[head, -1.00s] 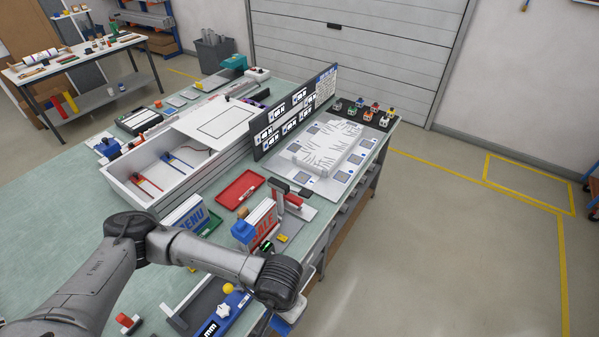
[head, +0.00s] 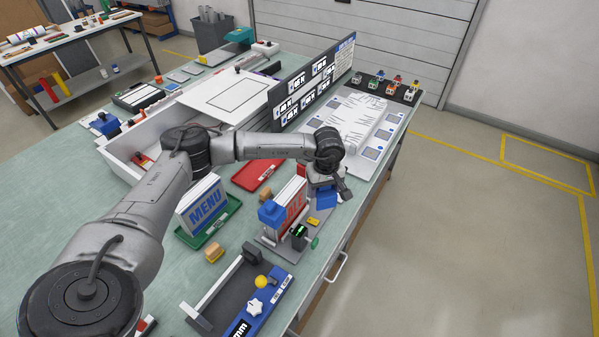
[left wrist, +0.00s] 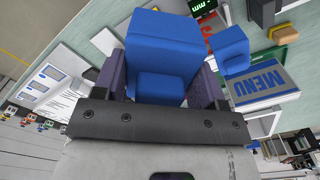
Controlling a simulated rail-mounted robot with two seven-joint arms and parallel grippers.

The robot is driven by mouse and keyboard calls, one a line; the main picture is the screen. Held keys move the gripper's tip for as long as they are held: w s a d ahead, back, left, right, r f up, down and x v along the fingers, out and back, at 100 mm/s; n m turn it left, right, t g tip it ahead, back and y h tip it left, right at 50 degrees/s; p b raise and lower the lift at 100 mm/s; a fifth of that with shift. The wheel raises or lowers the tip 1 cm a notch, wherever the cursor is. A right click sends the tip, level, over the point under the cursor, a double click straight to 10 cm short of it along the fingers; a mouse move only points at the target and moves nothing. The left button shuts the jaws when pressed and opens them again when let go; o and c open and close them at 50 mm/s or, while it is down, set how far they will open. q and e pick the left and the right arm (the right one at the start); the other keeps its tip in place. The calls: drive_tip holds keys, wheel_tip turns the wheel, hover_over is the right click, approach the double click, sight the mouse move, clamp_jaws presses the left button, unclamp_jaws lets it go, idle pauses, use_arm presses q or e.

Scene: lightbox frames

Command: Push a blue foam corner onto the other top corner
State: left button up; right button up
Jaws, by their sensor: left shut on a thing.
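The SALE sign (head: 292,204) stands upright in a grey holder, with white and red faces. One blue foam corner (head: 271,214) sits on its near-left top corner; it also shows in the left wrist view (left wrist: 231,46). My left gripper (head: 325,187) is shut on a second blue foam corner (head: 326,200), which is large between the fingers in the left wrist view (left wrist: 166,48). The gripper is just right of the sign's far top corner. Whether the held foam touches the sign cannot be told; the gripper and foam hide that end. My right gripper is not in view.
A MENU sign (head: 205,204) in a green base stands to the left. A red tray (head: 258,174) lies behind. A blue-and-grey fixture with a yellow ball (head: 262,281) is in front. The bench's right edge is close by.

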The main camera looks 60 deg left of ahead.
sight(299, 180)
use_arm(q)
drive_tip(key=w+a+f+n+b, duration=0.1)
drive_tip(key=a+n+b, duration=0.5)
drive_tip(key=a, duration=1)
drive_tip(key=n, duration=0.2)
drive_tip(key=shift+f+n, duration=0.25)
drive_tip(key=shift+n, duration=0.05)
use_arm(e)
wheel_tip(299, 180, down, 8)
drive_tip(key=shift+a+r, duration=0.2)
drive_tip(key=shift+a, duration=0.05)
use_arm(q)
drive_tip(key=shift+w+d, duration=0.1)
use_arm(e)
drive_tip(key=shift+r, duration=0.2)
use_arm(q)
drive_tip(key=shift+f, duration=1.15)
drive_tip(key=shift+f+b, duration=1.8)
drive_tip(key=shift+f, duration=1.75)
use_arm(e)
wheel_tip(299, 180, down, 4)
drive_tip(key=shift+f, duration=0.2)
